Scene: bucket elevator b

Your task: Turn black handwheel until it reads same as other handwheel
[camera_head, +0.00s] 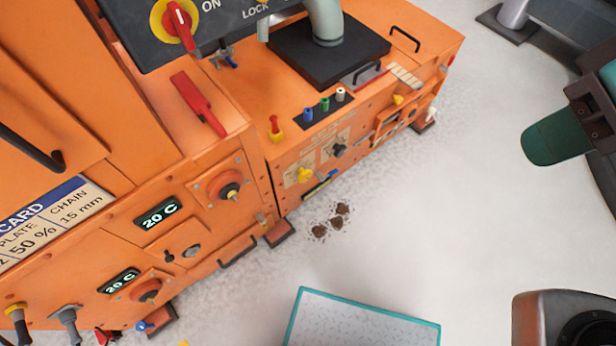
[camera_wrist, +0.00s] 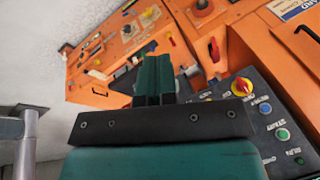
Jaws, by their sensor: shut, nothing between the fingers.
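The black handwheel (camera_head: 339,150) is a small dark lobed knob on a pale scale plate, on the front of the low orange cabinet. A yellow handwheel (camera_head: 304,175) sits on a similar plate just left of it and lower in the head view. The readings on both plates are too small to make out. My gripper (camera_head: 543,140) is at the right of the head view, well apart from both handwheels, over open floor. In the wrist view its green fingers (camera_wrist: 153,80) are together with nothing between them.
The orange cabinet (camera_head: 255,185) carries "20 C" displays, red-and-black knobs and a red lever (camera_head: 198,100). A dark control box (camera_head: 215,30) overhangs at the top. Brown clumps (camera_head: 338,217) and a teal-edged panel (camera_head: 360,322) lie on the floor. Pale floor between is clear.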

